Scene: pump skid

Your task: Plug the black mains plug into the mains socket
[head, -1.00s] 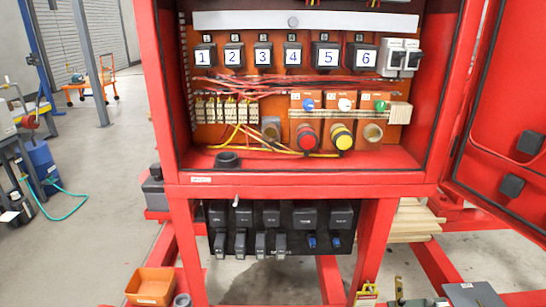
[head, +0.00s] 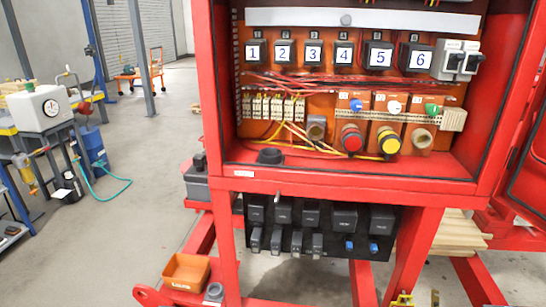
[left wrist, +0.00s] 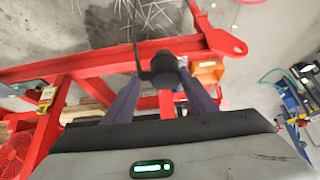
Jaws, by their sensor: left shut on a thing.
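My left gripper (left wrist: 162,80) shows in the left wrist view, its two grey-purple fingers shut on a dark, rounded piece that looks like the black mains plug (left wrist: 166,68). A dark loop or cord sits beside it; its prongs cannot be made out. The plug is held over the red frame and the concrete floor. In the head view neither gripper shows. I cannot tell for sure which fitting is the mains socket; a small grey square fitting (head: 316,127) sits right of the terminal blocks in the red cabinet, and an open beige round fitting (head: 420,139) is farther right.
The cabinet's red front sill (head: 350,187) and open right door (head: 527,160) border the opening. Numbered switches, wires and knobs fill the back panel.

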